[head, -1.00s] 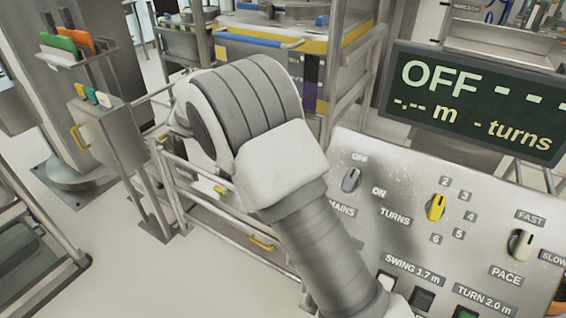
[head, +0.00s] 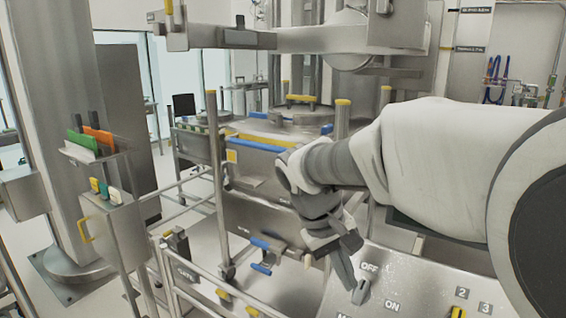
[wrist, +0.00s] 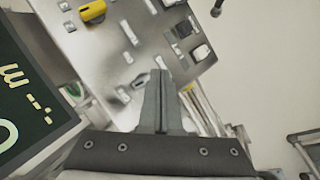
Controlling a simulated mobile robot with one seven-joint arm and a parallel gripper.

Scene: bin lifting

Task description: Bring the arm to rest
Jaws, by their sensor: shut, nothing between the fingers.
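My arm reaches in from the right in the head view. My gripper (head: 349,284) points down over the upper left corner of the control panel (head: 410,270), close to the grey mains knob (head: 362,291) between OFF and ON labels. I cannot tell whether it touches the knob. In the wrist view my gripper's fingers (wrist: 161,72) are together with nothing between them, over the panel (wrist: 115,60). The yellow turns knob (wrist: 93,11) shows at the top there, and in the head view (head: 458,312) at the bottom edge.
The dark display (wrist: 25,110) is at the wrist view's left. Behind the panel are metal rails (head: 215,180) and a machine with a blue-edged yellow rim (head: 262,143). A post-mounted box with coloured cards (head: 110,225) stands left. A metal beam (head: 300,40) crosses above.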

